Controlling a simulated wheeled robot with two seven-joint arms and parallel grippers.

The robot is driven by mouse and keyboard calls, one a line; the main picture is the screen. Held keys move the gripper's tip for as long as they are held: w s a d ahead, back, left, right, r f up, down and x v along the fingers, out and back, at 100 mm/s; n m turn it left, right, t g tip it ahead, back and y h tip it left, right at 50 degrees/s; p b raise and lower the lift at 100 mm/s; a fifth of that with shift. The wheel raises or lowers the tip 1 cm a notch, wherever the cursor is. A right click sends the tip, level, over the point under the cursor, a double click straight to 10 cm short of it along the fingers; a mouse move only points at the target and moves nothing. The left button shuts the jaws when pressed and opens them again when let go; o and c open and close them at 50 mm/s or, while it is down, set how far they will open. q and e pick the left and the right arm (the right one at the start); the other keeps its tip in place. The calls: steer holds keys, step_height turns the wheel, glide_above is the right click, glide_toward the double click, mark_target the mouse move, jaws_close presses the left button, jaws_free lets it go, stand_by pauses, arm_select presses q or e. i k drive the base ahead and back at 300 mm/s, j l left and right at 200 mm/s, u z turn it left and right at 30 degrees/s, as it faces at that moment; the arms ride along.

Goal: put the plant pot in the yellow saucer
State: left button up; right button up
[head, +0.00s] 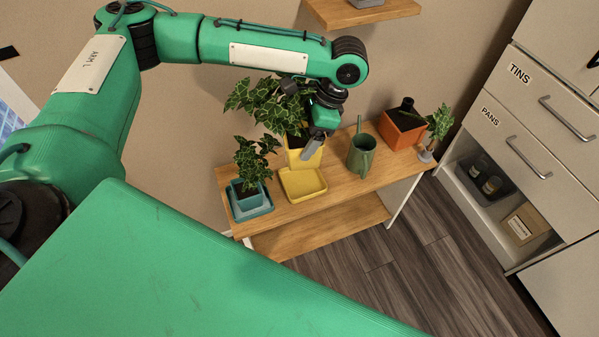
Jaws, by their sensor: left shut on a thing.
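The plant pot (303,157) is yellow, with a leafy green plant (262,103) in it. My left gripper (312,146) is shut on the pot at its right side. The pot is just behind the yellow saucer (304,185), toward the wall, and looks upright or nearly so. The yellow saucer is a square dish on the wooden shelf top and looks empty. I cannot tell whether the pot's base touches the shelf or hangs just above it, because the saucer's edge is close in front. My right gripper is not in view.
A blue pot with a plant (250,195) stands in a blue saucer to the left. A green watering can (361,155) stands right of the yellow saucer. An orange planter (402,130) and a small plant (438,125) are farther right. The wooden shelf top (340,190) is bare in front of the can.

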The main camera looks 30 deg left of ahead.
mark_target(305, 182)
steer(key=i+l+u, duration=0.15)
steer(key=u, duration=1.05)
steer(key=i+l+u, duration=0.1)
steer(key=l+u, duration=0.25)
steer(key=l, duration=0.25)
steer(key=l+u, duration=0.35)
steer(key=l, duration=0.25)
steer(key=l+u, duration=0.35)
steer(key=l, duration=0.8)
steer(key=k+l, duration=0.1)
steer(key=l, duration=0.4)
